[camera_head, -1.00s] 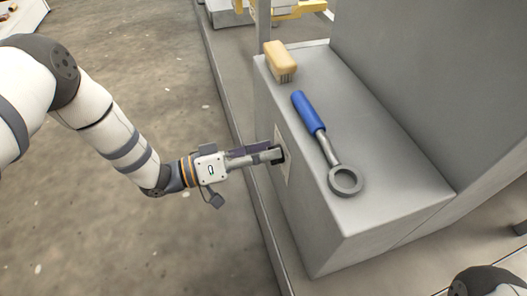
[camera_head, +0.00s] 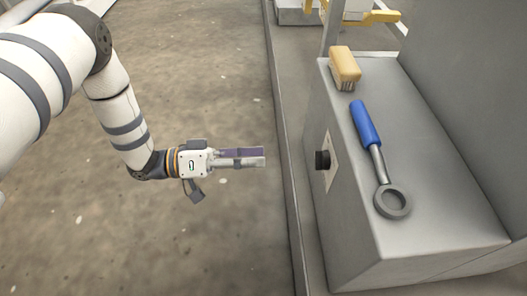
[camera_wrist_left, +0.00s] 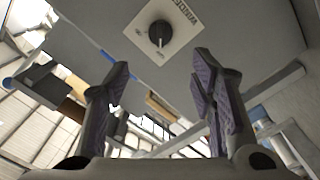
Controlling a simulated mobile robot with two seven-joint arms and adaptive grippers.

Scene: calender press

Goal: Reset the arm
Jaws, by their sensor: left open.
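My left gripper (camera_head: 262,157) is in the middle of the head view, to the left of the grey machine block (camera_head: 440,190). It is open and empty, with clear space between its fingertips and the block. In the left wrist view the two fingers (camera_wrist_left: 158,85) stand apart with nothing between them. A black rotary knob (camera_head: 322,160) sits on a pale plate on the block's side face. The knob also shows in the left wrist view (camera_wrist_left: 160,34), beyond the fingertips. My right gripper is not in view.
A wrench-like tool with a blue handle (camera_head: 365,124) and a grey ring end lies on top of the block. A yellow brush (camera_head: 344,66) lies behind it. A low edge (camera_head: 285,150) runs along the floor before the block. The floor at left is clear.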

